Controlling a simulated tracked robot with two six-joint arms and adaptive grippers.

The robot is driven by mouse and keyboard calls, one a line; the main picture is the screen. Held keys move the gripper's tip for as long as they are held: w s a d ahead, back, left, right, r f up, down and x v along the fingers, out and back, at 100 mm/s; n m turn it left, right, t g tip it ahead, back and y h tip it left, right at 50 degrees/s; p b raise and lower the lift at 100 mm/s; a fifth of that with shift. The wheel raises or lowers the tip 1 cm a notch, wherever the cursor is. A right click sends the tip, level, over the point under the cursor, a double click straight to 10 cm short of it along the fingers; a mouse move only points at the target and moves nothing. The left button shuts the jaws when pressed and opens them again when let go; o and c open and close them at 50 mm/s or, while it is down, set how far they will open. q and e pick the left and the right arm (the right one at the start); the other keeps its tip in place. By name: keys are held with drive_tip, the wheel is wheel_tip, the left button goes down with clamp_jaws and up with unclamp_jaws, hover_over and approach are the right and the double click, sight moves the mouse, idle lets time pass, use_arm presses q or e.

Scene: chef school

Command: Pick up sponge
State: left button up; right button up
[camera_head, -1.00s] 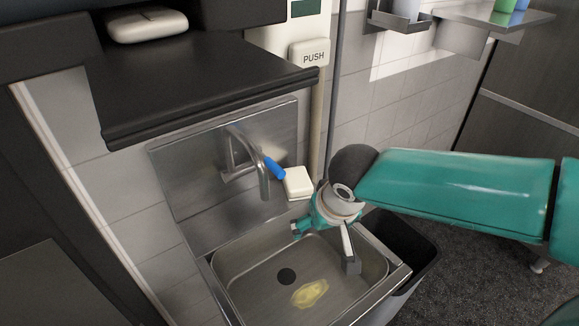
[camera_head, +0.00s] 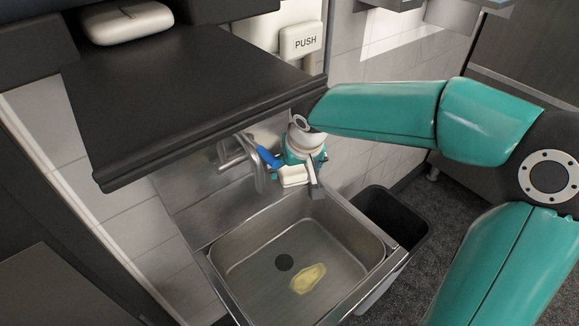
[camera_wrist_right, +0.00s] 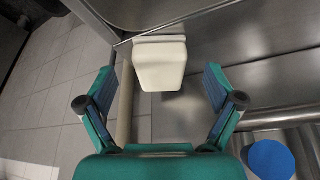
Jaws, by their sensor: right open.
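In the right wrist view the block (camera_wrist_right: 161,62) lies ahead, centred between the fingers, with a clear gap on each side. My right gripper (camera_head: 297,180) is open and close to the block, partly covering it in the head view; its two fingers (camera_wrist_right: 160,88) also show in the wrist view. A flat yellow patch (camera_head: 308,278) lies on the sink floor; I cannot tell what it is. My left gripper is out of view.
The tap (camera_head: 256,165), with a blue part (camera_head: 268,157), stands just left of the block. The dark shelf (camera_head: 190,95) overhangs the sink's back. The sink basin (camera_head: 335,245) is open in front, with a black bin (camera_head: 395,218) to its right.

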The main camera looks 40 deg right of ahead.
drive_tip(key=w, duration=0.1)
drive_tip(key=w+d, duration=0.1)
drive_tip(key=shift+w+p, duration=0.4)
drive_tip(key=shift+x, duration=1.55)
drive_tip(key=shift+s+a, duration=0.1)
drive_tip(key=c, duration=1.2)
drive_tip(key=shift+c, duration=0.2)
drive_tip(key=shift+r, duration=0.1)
